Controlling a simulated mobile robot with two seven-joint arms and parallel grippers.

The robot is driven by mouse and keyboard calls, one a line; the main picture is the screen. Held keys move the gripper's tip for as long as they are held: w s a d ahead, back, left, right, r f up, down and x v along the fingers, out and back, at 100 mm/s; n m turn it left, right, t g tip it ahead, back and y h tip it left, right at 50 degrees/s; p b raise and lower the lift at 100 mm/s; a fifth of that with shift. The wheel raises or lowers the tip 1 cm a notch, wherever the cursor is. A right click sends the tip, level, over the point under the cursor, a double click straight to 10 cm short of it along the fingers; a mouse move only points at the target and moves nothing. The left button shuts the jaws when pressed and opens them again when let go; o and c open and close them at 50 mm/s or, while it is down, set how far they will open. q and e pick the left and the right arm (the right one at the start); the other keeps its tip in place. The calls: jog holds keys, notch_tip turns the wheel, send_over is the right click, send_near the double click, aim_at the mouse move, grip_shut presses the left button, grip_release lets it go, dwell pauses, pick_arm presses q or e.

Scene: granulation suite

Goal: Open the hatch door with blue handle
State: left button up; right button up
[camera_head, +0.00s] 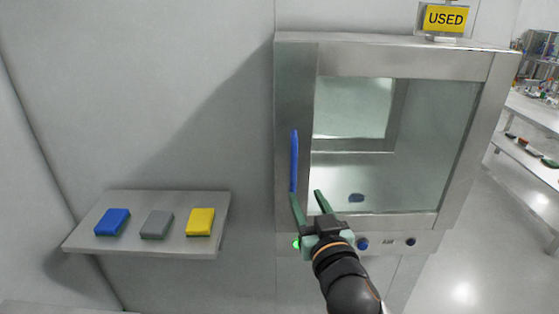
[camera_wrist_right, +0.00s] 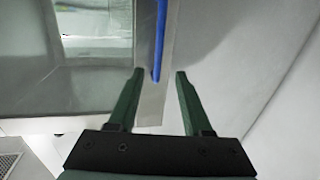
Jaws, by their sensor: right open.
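The hatch door (camera_head: 460,150) is a metal-framed glass door, and it looks shut. Its blue handle (camera_head: 294,160) is a vertical bar on the door's left edge. The handle also shows in the right wrist view (camera_wrist_right: 160,40). My right gripper (camera_head: 306,194) is open and empty, just below the handle's lower end in the head view. In the right wrist view the handle's lower end lies between the two green fingertips (camera_wrist_right: 160,73), nearer the left one; I cannot tell whether they touch. My left gripper is not in view.
A wall shelf (camera_head: 172,250) at left holds a blue block (camera_head: 112,222), a grey block (camera_head: 157,225) and a yellow block (camera_head: 200,221). A yellow USED sign (camera_head: 445,18) stands on top of the hatch. Shelving with several items (camera_head: 530,155) is at far right.

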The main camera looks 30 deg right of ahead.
aim_at(295, 169)
jog(key=b+x, duration=0.5)
jog(key=x, duration=0.7)
jog(key=shift+w+d+r, duration=0.1)
jog(key=shift+w+d, duration=0.05)
jog(key=shift+d, duration=0.05)
grip_shut()
dwell(0.4)
dwell(1.0)
